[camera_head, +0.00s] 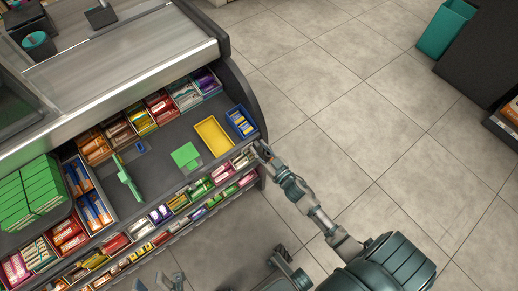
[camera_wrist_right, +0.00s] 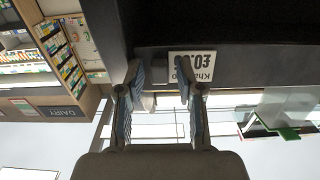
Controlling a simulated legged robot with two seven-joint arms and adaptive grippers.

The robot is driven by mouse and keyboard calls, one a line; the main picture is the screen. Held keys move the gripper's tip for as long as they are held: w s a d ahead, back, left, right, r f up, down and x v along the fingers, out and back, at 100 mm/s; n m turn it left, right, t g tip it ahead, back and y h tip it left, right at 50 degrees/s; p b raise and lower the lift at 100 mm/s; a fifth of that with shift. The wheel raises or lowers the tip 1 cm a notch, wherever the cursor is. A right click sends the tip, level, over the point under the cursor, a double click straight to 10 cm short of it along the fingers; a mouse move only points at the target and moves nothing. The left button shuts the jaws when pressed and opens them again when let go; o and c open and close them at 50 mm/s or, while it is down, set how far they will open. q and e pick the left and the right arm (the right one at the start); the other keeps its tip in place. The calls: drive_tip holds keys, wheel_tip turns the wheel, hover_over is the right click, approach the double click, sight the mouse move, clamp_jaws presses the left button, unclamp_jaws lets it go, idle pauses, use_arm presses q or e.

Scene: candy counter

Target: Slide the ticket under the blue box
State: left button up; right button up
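A blue box (camera_head: 240,122) with small items in it stands at the right end of the dark counter shelf. A white ticket (camera_wrist_right: 192,66) with black print, seen upside down, shows against a dark surface in the right wrist view; I cannot make it out in the head view. My right gripper (camera_head: 262,150) is at the counter's front right corner, just below the blue box. In the wrist view my right gripper (camera_wrist_right: 158,85) has its fingers apart, one overlapping the ticket; I see nothing clamped between them. My left gripper (camera_head: 165,282) is low at the bottom edge, partly cut off.
Candy boxes (camera_head: 160,108) line the back and the lower front rack (camera_head: 160,220). Green cartons (camera_head: 32,193) are stacked at left. Open tiled floor (camera_head: 350,90) lies to the right.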

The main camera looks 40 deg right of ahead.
drive_tip(key=shift+s, duration=0.1)
drive_tip(key=s, duration=0.7)
drive_tip(key=shift+s+d, duration=0.2)
drive_tip(key=shift+s, duration=0.15)
idle(0.4)
